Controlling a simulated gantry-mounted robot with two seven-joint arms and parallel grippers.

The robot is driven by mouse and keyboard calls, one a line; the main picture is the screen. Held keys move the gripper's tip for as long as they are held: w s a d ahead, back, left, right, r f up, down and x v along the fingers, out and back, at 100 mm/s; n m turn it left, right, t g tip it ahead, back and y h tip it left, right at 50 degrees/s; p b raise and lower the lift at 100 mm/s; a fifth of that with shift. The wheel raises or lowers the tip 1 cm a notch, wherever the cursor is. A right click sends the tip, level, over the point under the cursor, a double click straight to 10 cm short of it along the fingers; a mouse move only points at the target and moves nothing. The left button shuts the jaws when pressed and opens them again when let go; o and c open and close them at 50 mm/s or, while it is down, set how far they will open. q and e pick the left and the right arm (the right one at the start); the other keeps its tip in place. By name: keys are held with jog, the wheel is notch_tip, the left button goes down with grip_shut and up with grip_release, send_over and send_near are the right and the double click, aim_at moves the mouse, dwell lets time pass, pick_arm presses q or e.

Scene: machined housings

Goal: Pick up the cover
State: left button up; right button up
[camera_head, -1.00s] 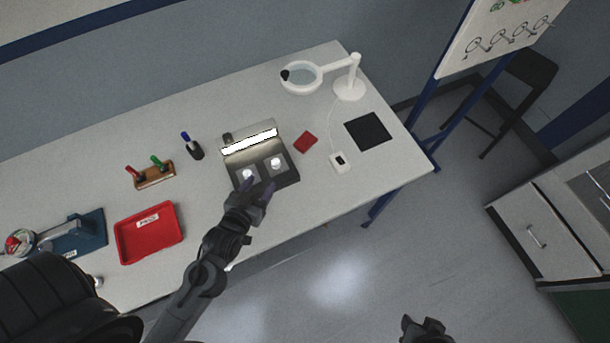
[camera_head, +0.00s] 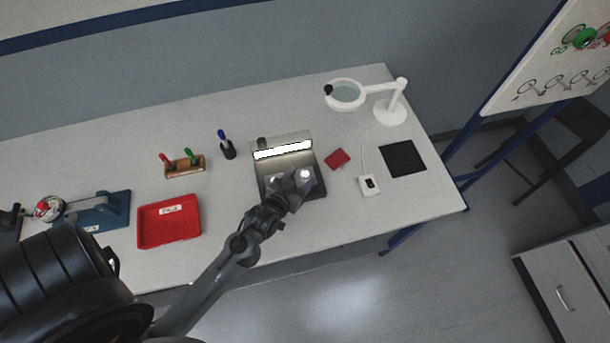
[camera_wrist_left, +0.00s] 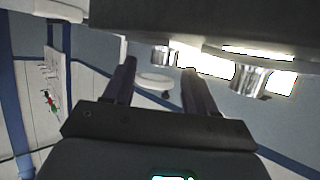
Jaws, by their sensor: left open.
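I cannot tell for certain which piece is the cover. Two bright round metal parts stand on the dark front of a lit inspection stand: a left one (camera_head: 274,180) and a right one (camera_head: 304,174). My left gripper (camera_head: 302,181) is over the stand's front, by these parts, and partly hides them. In the left wrist view its two fingers (camera_wrist_left: 160,82) are spread with nothing held. One shiny cylinder (camera_wrist_left: 164,55) shows in line with the gap between the fingers, and the other (camera_wrist_left: 250,80) lies to the right. My right gripper is out of view.
The stand's light bar (camera_head: 283,150) is behind the parts. A red pad (camera_head: 337,159), a white device (camera_head: 369,185) and a black mat (camera_head: 403,158) lie to the right. A magnifier lamp (camera_head: 390,110) stands behind. A red tray (camera_head: 169,231) and pen holders are to the left.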

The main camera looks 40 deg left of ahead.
pick_arm(q)
jog(key=shift+x, duration=1)
grip_shut()
jog(key=shift+r, duration=0.1)
